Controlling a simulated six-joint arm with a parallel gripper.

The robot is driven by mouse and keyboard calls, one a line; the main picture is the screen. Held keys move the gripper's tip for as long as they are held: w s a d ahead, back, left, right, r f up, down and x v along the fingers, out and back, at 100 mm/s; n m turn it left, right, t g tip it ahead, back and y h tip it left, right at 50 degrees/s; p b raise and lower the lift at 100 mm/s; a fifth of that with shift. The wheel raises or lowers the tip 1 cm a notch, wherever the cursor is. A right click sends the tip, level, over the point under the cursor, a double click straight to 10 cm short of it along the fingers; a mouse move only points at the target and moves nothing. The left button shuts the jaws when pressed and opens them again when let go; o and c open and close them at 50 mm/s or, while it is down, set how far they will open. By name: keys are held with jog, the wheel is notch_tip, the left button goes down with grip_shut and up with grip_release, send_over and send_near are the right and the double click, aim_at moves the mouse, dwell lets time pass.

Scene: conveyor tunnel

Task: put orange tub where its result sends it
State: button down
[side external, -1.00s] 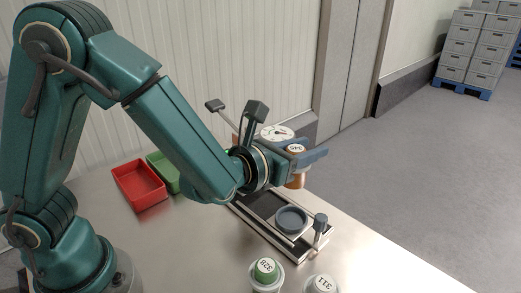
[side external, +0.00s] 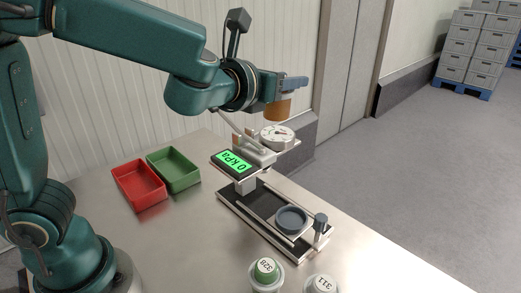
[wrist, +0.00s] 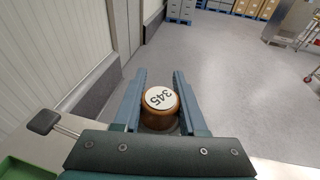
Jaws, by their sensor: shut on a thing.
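The orange tub (side external: 277,109) is between the fingers of my gripper (side external: 290,86), held in the air above the tester. In the wrist view the tub's white lid (wrist: 161,98) reads 345, and the fingers of my gripper (wrist: 160,78) close on both its sides. The tester (side external: 262,217) has a round dial (side external: 277,137), a grey round cup (side external: 291,219) that is empty, and a lit green display (side external: 233,162) reading 0 kPa. A red tray (side external: 139,187) and a green tray (side external: 174,171) stand side by side to its left, both looking empty.
Two other tubs stand at the front: one with a green lid marked 328 (side external: 266,271) and one with a pale lid marked 311 (side external: 322,284). The metal table (side external: 190,235) is clear between trays and tester. A ribbed wall (side external: 120,85) rises behind the trays.

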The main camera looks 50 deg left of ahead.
jog(key=s+a+n+g+y, duration=0.1)
jog(key=a+n+y, duration=0.1)
jog(key=a, duration=0.4)
jog(key=s+a+n+g+y, duration=0.1)
jog(key=a+n+y, duration=0.1)
jog(key=a, duration=0.4)
jog(key=s+a+n+g+y, duration=0.1)
jog(key=a+n+g+y, duration=0.1)
jog(key=a+y, duration=0.2)
jog(key=shift+s+a, duration=0.2)
jog(key=shift+a, duration=1.2)
jog(key=s+a+n+g+y, duration=0.5)
jog(key=s+a, duration=0.3)
jog(key=a, duration=0.4)
jog(key=h, duration=0.1)
send_over(172, 166)
notch_tip(172, 166, down, 13)
jog(key=shift+g, duration=0.3)
jog(key=shift+f, duration=4.8)
jog(key=shift+c, duration=2.3)
grip_release()
jog(key=shift+f, duration=0.1)
